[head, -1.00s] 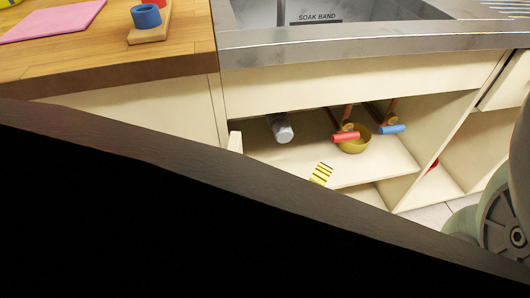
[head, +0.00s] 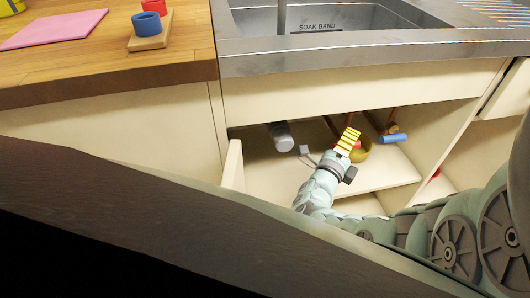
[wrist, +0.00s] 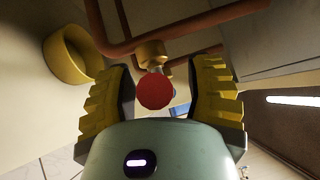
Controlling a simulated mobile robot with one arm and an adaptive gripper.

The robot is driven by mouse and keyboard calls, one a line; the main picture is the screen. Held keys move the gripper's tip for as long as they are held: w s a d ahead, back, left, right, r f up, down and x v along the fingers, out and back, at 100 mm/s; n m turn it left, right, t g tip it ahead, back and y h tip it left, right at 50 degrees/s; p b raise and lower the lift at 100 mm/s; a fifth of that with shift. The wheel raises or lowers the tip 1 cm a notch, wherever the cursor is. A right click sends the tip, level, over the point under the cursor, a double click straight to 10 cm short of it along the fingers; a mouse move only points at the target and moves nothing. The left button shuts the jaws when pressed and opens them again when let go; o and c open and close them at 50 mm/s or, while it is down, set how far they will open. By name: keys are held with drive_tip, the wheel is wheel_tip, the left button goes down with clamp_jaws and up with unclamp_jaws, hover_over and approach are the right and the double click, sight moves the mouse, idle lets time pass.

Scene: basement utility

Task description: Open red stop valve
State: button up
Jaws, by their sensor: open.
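The red stop valve handle (wrist: 155,91) is seen end-on in the wrist view, below its brass body (wrist: 151,53) on a copper pipe. My gripper (wrist: 163,72) is open, with one yellow ribbed finger on each side of the handle and a gap on both sides. In the head view my gripper (head: 347,140) is inside the under-sink cabinet and covers most of the red handle; only a bit of red (head: 358,145) shows. The blue valve handle (head: 395,139) is to the right.
A grey cylinder (head: 281,137) hangs to the left. The cabinet's left panel edge (head: 235,165) and the sink front (head: 360,90) bound the opening.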

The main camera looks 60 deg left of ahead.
drive_tip(key=shift+w, duration=0.15)
clamp_jaws()
idle(0.5)
